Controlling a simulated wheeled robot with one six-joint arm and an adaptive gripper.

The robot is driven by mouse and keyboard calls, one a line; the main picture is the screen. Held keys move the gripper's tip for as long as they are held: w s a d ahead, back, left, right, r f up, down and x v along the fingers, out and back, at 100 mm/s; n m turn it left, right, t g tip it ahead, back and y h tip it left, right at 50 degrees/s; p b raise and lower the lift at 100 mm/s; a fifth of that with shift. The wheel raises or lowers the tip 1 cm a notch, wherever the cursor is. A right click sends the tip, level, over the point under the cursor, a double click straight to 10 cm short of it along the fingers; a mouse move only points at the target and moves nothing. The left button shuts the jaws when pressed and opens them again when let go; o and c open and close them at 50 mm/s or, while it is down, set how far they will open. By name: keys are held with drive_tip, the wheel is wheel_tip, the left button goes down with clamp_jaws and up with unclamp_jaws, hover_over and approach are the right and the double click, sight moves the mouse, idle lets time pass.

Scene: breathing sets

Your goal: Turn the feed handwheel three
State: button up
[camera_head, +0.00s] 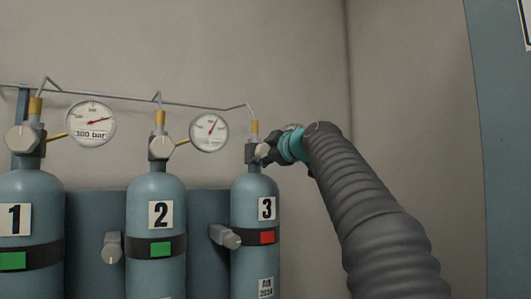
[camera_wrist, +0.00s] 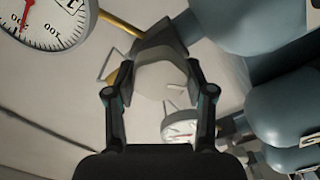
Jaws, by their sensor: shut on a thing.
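The feed handwheel three (camera_head: 261,150) is a pale knob on the dark valve block at the top of the blue-grey cylinder labelled 3 (camera_head: 255,225). My gripper (camera_head: 269,152) reaches it from the right and partly covers it. In the wrist view, the pale handwheel (camera_wrist: 160,85) sits between the two dark fingers of my gripper (camera_wrist: 158,82), which are shut on its sides. Cylinder 3 has a red marker (camera_head: 267,238) on its dark band. How far the handwheel is turned cannot be told.
Cylinders 1 (camera_head: 30,235) and 2 (camera_head: 155,220) stand to the left, each with a handwheel and a green marker. Two round gauges (camera_head: 91,124) (camera_head: 209,132) and a thin pipe (camera_head: 130,97) run along the wall. A blue-grey panel (camera_head: 500,180) is at the far right.

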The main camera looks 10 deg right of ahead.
drive_tip(key=shift+m, duration=0.3)
drive_tip(key=m+p, duration=0.1)
drive_tip(key=m, duration=0.5)
drive_tip(key=shift+d+r, duration=0.1)
drive_tip(key=shift+r, duration=0.05)
drive_tip(key=m+p, duration=0.1)
drive_tip(key=m, duration=0.5)
drive_tip(key=shift+w+d+m, duration=0.1)
drive_tip(key=shift+m, duration=0.3)
drive_tip(key=m, duration=0.6)
drive_tip(key=shift+d+p, duration=0.1)
drive_tip(key=shift+p, duration=0.25)
drive_tip(key=m, duration=0.7)
drive_tip(key=shift+f, duration=0.2)
drive_tip(key=o, duration=1.2)
drive_tip(key=shift+c, duration=0.2)
